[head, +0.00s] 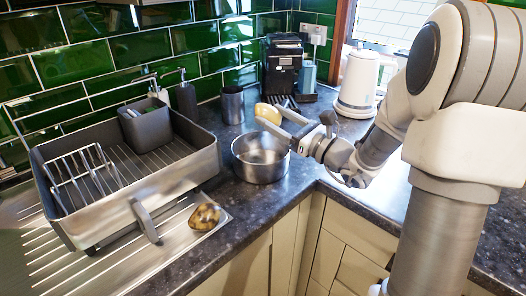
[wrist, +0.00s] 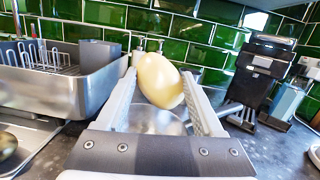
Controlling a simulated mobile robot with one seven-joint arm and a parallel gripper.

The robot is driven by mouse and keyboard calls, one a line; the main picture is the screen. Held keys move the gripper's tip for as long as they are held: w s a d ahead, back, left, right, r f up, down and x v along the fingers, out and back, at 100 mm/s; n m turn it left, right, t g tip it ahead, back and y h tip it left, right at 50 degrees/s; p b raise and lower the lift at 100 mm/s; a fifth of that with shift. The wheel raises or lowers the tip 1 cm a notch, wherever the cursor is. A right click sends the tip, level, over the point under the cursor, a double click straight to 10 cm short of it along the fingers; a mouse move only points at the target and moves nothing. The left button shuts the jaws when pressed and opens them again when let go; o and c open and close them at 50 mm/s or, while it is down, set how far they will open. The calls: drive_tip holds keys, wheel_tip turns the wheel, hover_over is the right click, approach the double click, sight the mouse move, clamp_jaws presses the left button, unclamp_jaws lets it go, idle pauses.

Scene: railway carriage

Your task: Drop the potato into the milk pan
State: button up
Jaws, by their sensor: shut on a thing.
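The potato (head: 267,113), a smooth pale yellow oval, is held between the fingertips of my gripper (head: 275,120). It also shows in the wrist view (wrist: 160,80), gripped between the two grey fingers (wrist: 158,100). The milk pan (head: 261,165) is a round steel pan standing on the dark counter. The potato is above the pan, towards its far side in the head view. In the wrist view part of the pan (wrist: 150,120) shows between the fingers, below the potato; the rest is hidden by my gripper.
A dish rack (head: 190,168) stands left on the steel drainer. A mottled brown lump (head: 204,217) lies in front of it. A grey cup (head: 232,105) is behind the pan, with a black coffee machine (head: 283,65) and white kettle (head: 357,82) further back. Green tiles close the rear.

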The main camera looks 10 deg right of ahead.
drive_tip(key=shift+f+b, duration=2.3)
drive_tip(key=shift+f, duration=0.65)
drive_tip(key=o, duration=1.5)
drive_tip(key=shift+c, duration=0.2)
drive_tip(key=shift+s, duration=0.1)
drive_tip(key=p+v, duration=0.2)
drive_tip(key=v, duration=1.5)
drive_tip(key=shift+d, duration=0.15)
